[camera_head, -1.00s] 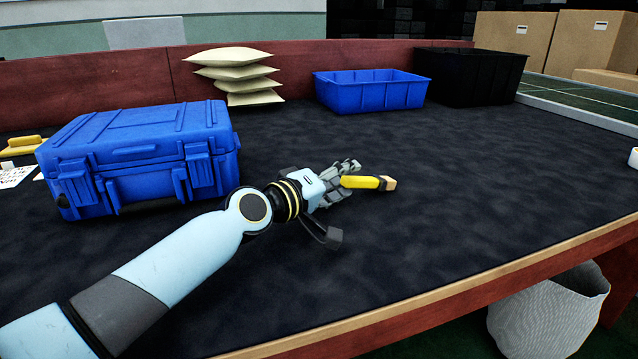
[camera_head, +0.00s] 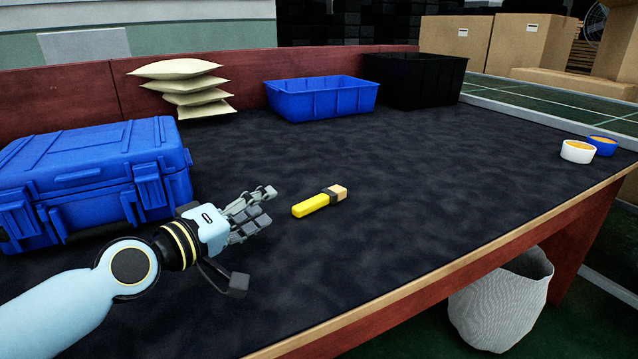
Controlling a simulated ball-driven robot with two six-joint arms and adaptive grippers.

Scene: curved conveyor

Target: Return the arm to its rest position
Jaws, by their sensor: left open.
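My left gripper (camera_head: 258,210) is open and empty, low over the dark table mat in front of the blue case. Its arm comes in from the lower left. A yellow brush-like tool (camera_head: 318,201) with a dark band and a tan end lies on the mat to the right of the fingers, apart from them. My right gripper is not in view.
A closed blue case (camera_head: 85,185) stands close behind my left arm. Stacked cream pillows (camera_head: 190,88), a blue bin (camera_head: 322,98) and a black bin (camera_head: 413,80) line the back. A white tub (camera_head: 578,151) and a blue tub (camera_head: 603,145) are at right. The table's middle is clear.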

